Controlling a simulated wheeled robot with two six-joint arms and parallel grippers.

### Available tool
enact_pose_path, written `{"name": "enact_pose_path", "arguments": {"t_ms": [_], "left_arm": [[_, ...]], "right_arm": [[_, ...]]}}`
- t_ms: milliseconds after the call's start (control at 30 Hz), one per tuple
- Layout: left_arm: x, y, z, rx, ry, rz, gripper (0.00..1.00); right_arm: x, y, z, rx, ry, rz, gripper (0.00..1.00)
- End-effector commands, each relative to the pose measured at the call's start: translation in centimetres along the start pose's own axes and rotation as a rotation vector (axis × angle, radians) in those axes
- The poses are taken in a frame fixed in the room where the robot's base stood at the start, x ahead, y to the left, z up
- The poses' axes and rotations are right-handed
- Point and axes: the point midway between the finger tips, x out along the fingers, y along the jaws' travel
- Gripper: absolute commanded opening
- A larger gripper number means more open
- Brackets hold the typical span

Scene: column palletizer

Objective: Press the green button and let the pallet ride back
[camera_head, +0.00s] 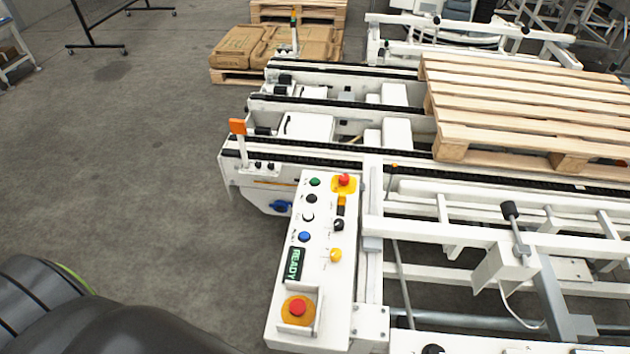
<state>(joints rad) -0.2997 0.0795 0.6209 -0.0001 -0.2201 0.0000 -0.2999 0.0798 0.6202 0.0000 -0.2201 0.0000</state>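The green button (315,182) is at the top left of the white control panel (343,285). Black, white and blue buttons sit below it in a column. The panel's display (293,264) reads READY. The wooden pallet (520,100) is empty and lies on the conveyor's chains at the right; its right end runs out of the picture. Neither of my grippers shows. A dark rounded part, likely mine, fills the lower left corner.
Red emergency buttons sit at the panel's top right (344,180) and bottom (298,308). The white chain conveyor (230,172) stands behind the panel. Brown sacks (262,47) lie on a pallet at the back. Grey floor (130,170) at the left is clear.

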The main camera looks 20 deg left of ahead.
Motion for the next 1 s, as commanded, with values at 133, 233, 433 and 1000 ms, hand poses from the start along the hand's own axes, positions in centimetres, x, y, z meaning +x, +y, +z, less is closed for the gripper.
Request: {"name": "enact_pose_path", "arguments": {"t_ms": [133,233,433,1000], "left_arm": [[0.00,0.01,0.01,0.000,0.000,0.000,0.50],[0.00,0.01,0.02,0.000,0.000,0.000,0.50],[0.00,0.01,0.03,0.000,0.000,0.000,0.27],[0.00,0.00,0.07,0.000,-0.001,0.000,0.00]], "right_arm": [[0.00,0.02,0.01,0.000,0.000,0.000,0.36],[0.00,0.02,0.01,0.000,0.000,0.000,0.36],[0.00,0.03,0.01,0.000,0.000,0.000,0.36],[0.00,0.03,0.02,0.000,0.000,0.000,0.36]]}}
